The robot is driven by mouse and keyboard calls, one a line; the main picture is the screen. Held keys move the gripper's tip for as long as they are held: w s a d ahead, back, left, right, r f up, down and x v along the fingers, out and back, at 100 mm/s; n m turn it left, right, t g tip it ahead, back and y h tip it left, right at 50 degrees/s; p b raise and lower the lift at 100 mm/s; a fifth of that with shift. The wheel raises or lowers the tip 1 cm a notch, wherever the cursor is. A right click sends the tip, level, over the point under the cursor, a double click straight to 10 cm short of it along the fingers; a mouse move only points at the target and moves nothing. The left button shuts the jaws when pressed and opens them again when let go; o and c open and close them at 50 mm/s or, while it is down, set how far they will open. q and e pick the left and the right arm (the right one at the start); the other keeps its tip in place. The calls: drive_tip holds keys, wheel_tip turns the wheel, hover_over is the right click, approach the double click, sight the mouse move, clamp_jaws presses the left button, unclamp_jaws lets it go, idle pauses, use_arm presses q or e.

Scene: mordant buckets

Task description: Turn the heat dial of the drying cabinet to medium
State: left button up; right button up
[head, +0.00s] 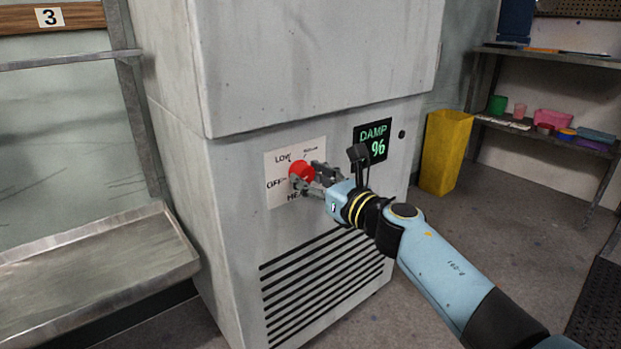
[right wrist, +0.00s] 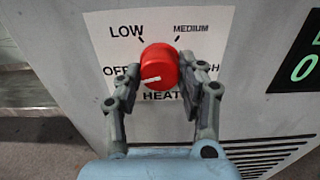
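The red heat dial (head: 301,171) sits on a white label plate (head: 284,195) on the front of the grey drying cabinet (head: 225,190). In the right wrist view the dial (right wrist: 158,62) has a white mark on its lower left, pointing roughly toward OFF. LOW is at upper left and MEDIUM at upper right; the word at right is partly hidden by a finger. My right gripper (right wrist: 159,68) has one finger on each side of the dial, seemingly touching it; it also shows in the head view (head: 305,178). My left gripper is not in view.
A green DAMP display (head: 373,141) is right of the dial, and a vent grille (head: 325,290) is below. A metal shelf (head: 100,270) stands at left. A yellow bin (head: 444,152) and a shelf (head: 545,131) with coloured containers stand at right.

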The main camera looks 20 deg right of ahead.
drive_tip(key=c, duration=0.6)
drive_tip(key=shift+o, duration=0.2)
